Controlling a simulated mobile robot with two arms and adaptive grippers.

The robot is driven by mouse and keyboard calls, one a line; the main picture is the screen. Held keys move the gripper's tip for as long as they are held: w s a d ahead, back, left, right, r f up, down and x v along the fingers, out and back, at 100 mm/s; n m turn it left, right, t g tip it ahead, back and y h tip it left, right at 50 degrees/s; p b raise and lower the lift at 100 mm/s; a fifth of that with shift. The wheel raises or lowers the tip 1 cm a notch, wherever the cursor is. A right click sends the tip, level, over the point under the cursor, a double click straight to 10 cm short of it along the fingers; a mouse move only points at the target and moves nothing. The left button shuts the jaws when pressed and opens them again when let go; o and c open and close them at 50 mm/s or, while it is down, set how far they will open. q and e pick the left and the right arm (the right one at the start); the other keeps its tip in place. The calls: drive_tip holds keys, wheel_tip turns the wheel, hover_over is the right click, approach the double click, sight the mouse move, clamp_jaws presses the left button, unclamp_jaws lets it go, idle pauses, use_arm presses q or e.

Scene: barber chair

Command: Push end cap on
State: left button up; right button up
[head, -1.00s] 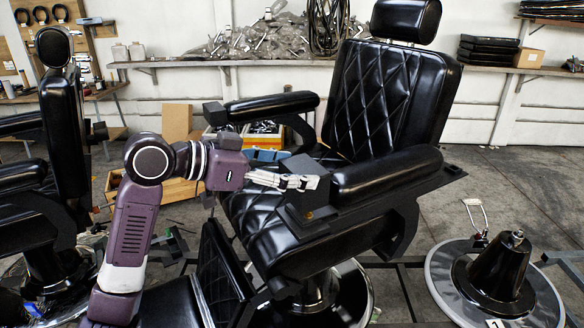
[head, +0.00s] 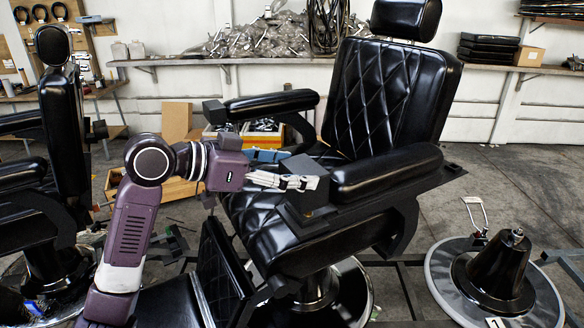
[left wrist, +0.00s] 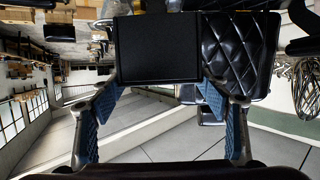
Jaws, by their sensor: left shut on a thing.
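The end cap (head: 301,164) is a dark square block at the front end of the padded armrest (head: 388,170) of the black barber chair. In the left wrist view the end cap (left wrist: 157,48) is a flat black face between my two blue-padded fingers. My left gripper (head: 300,182) is shut on it, with its pale fingers reaching in from the left. The fingers and block hide the joint, so I cannot tell how far the cap sits on the armrest. The far armrest (head: 272,106) has a similar dark block (head: 214,112) at its front. My right gripper is not in view.
A dark bracket (head: 306,213) sits under the near armrest. The chair seat (head: 268,220) and footrest (head: 222,272) lie below my left arm. A second chair (head: 62,130) stands at the left, and a round base with a cone (head: 497,272) at the right. Shelves line the wall.

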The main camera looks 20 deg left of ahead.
use_arm(q)
drive_tip(key=shift+f+b, duration=0.35)
drive_tip(key=shift+f, duration=0.25)
drive_tip(key=shift+f+b, duration=1.15)
drive_tip(key=shift+f, duration=0.5)
drive_tip(key=o, duration=1.4)
drive_tip(key=v, duration=1.2)
drive_tip(key=shift+f, duration=0.1)
